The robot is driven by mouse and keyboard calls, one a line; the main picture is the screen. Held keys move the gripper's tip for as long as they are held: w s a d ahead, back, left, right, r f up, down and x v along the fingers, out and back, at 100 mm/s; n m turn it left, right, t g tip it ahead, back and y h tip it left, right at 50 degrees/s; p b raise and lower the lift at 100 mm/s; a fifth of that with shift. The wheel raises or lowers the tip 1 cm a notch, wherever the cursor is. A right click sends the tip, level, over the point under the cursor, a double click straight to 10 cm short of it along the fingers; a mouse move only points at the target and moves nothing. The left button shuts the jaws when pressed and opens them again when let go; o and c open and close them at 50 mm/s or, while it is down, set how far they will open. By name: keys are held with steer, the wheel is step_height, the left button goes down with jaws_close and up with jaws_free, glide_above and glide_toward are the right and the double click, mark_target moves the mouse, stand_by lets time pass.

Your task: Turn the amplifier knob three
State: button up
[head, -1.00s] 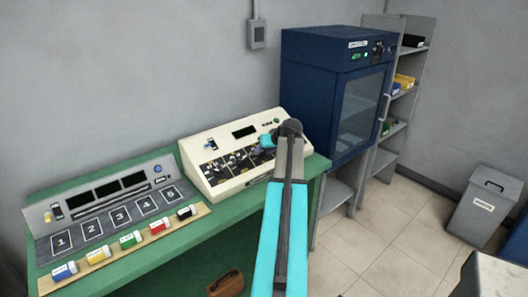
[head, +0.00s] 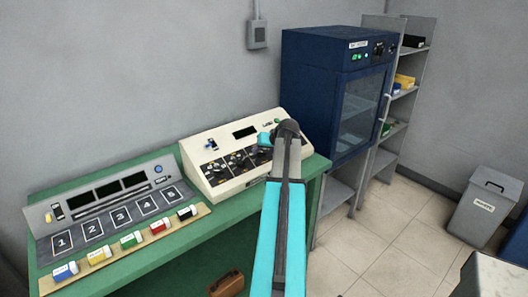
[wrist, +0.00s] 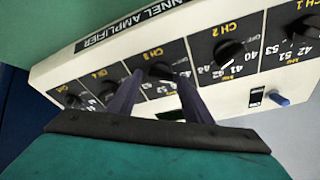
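The cream channel amplifier (head: 222,184) stands on the green bench, its dark panel of knobs facing out. In the wrist view the amplifier (wrist: 200,103) appears upside down, with the CH 3 knob (wrist: 160,70) in the middle. My gripper (wrist: 161,73) is open, with its dark fingertips on either side of the CH 3 knob. I cannot tell whether they touch it. The CH 2 knob (wrist: 229,52) is to the right and the CH 4 panel is to the left. In the head view my forearm hides part of the amplifier, and its fingertips are not clear.
A blue cabinet (head: 310,95) stands close to the amplifier's right.

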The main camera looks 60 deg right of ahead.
steer(key=shift+o, duration=0.3)
steer(key=shift+s, duration=0.1)
steer(key=b+v, duration=0.2)
steer(key=v, duration=1.1)
steer(key=shift+s+r+b, duration=0.2)
steer(key=shift+r+b, duration=0.05)
steer(key=shift+b, duration=0.15)
steer(key=shift+s+a, duration=0.1)
steer(key=shift+s, duration=0.05)
